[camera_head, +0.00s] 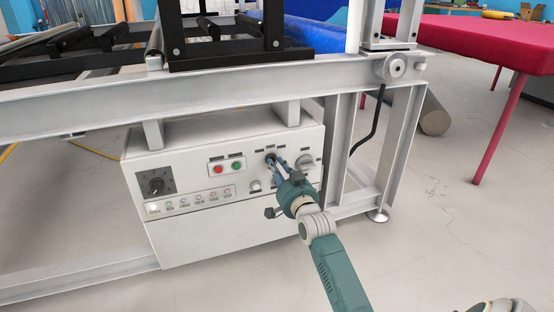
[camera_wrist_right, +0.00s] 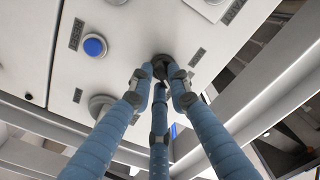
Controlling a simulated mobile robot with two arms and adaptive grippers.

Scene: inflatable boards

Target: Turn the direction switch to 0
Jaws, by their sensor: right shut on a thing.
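The white control box (camera_head: 195,222) hangs under the machine frame in the head view. A small dark rotary switch (camera_head: 270,155) sits on its upper right, with small labels above it that I cannot read. My right gripper (camera_head: 275,163) reaches it from the lower right and is shut on it. In the right wrist view, the blue fingers of this gripper (camera_wrist_right: 160,78) close around the dark switch (camera_wrist_right: 161,61), hiding part of it. Its pointing direction cannot be told. My left gripper is not in view.
A blue button (camera_wrist_right: 95,46) shows in the right wrist view. A frame leg (camera_head: 398,150) stands right of the box. Floor in front is clear.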

